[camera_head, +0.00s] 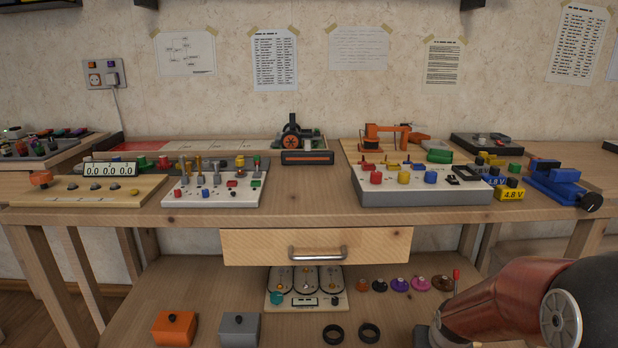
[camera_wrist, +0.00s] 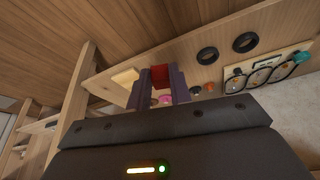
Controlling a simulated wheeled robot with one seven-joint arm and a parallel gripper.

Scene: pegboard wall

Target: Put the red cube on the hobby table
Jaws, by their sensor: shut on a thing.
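A red cube (camera_wrist: 160,75) sits between the two dark purple fingers of my gripper (camera_wrist: 160,84) in the wrist view. The fingers are shut on it. In the head view the cube cannot be made out; my arm fills the lower right, in front of the table's right side. The hobby table (camera_head: 310,208) is a light wooden workbench with a drawer (camera_head: 245,246) under its top and a lower shelf (camera_head: 205,298). The wrist view shows the cube near the shelf's items, but whether it touches the shelf is unclear.
The tabletop holds a white panel with levers (camera_head: 214,190), a grey-sided panel with coloured knobs (camera_head: 425,196), a blue vise (camera_head: 560,185) and a small orange arm model (camera_head: 385,133). Bare wood lies at the front middle. The shelf holds black rings (camera_head: 333,334) and orange and grey blocks.

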